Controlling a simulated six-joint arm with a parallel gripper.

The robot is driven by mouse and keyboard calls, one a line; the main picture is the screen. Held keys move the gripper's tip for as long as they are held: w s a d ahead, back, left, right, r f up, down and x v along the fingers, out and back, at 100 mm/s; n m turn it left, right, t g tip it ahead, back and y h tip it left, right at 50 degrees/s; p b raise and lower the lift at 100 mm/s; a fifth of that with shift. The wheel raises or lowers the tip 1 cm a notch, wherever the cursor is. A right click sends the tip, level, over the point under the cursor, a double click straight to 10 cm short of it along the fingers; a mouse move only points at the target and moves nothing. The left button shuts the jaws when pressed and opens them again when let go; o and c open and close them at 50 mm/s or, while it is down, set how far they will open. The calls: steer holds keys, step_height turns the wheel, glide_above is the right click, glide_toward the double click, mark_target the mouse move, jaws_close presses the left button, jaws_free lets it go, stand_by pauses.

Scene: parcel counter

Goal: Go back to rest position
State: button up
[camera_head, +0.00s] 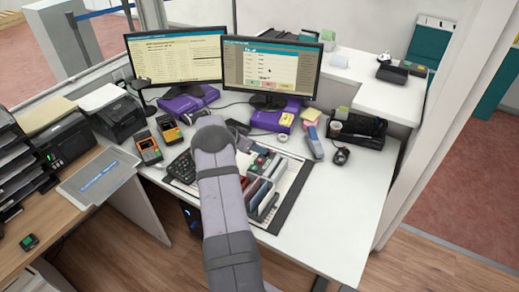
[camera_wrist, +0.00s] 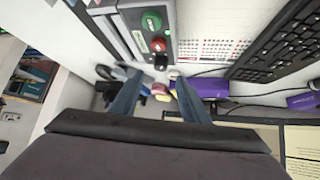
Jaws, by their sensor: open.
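My arm (camera_head: 222,200) reaches up from the bottom of the head view over the front of the white counter (camera_head: 335,215). In that view its end hides the gripper, near the keypad and the organiser tray. In the wrist view my gripper (camera_wrist: 158,98) shows two blue-grey fingers, spread apart with nothing held between them. Beyond the fingers, a device with a green and a red button (camera_wrist: 155,38) lies on the counter. A black keyboard (camera_wrist: 285,42) is at the upper right of the wrist view.
A mouse (camera_head: 341,156) and black holder (camera_head: 357,131) are further right. The counter's right front is clear.

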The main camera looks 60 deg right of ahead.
steer(key=shift+a+r, duration=0.3)
steer(key=shift+a, duration=0.05)
steer(key=shift+w, duration=0.15)
